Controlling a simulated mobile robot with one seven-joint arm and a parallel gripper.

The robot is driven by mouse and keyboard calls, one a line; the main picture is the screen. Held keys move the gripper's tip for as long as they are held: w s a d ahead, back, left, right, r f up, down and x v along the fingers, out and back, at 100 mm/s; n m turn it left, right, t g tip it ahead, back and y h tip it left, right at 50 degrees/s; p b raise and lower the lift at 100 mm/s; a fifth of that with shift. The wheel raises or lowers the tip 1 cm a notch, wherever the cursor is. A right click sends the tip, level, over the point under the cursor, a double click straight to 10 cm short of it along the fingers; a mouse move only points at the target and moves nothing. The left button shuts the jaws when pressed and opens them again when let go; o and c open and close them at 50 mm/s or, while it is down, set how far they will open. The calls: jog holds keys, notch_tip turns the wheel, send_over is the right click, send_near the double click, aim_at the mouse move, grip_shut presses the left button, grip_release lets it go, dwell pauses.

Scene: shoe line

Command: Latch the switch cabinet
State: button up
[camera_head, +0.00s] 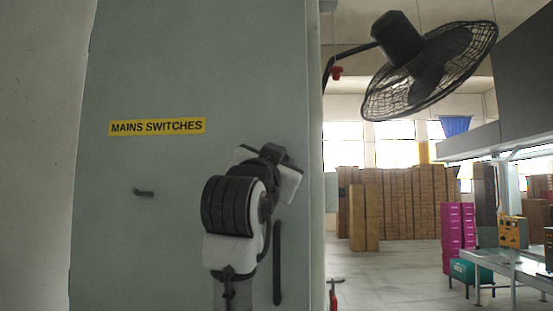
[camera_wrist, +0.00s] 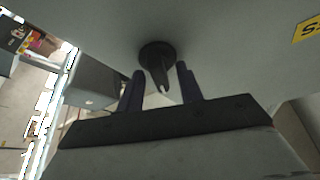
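The grey switch cabinet (camera_head: 150,75) fills the left half of the head view, its front carrying a yellow MAINS SWITCHES label (camera_head: 157,127). My gripper (camera_head: 282,162) is in front of the right part of the cabinet. In the wrist view a dark latch knob (camera_wrist: 158,58) with a round base and a short lever sticks out from the pale cabinet face (camera_wrist: 230,45). My gripper's fingers (camera_wrist: 160,69) are open, one on each side of the lever, with gaps visible. In the head view my arm hides this knob.
A small dark handle (camera_head: 143,192) sits left on the cabinet front, and a long dark vertical bar (camera_head: 277,262) is near its right edge. A black caged fan (camera_head: 425,75) juts out at upper right. Open floor (camera_head: 400,275) lies right of the cabinet, before a workbench (camera_head: 515,268).

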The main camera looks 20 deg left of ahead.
jog(key=c, duration=0.7)
jog(key=shift+o, duration=0.2)
jog(key=shift+n+y+b, duration=0.4)
jog(key=shift+n+y, duration=0.6)
jog(key=shift+n, duration=0.9)
jog(key=shift+n+y+b, duration=0.4)
jog(key=shift+n+y, duration=0.6)
jog(key=shift+n, duration=0.9)
jog(key=o, duration=0.7)
jog(key=shift+c, duration=0.2)
jog(key=b+v, duration=0.6)
jog(key=v, duration=0.8)
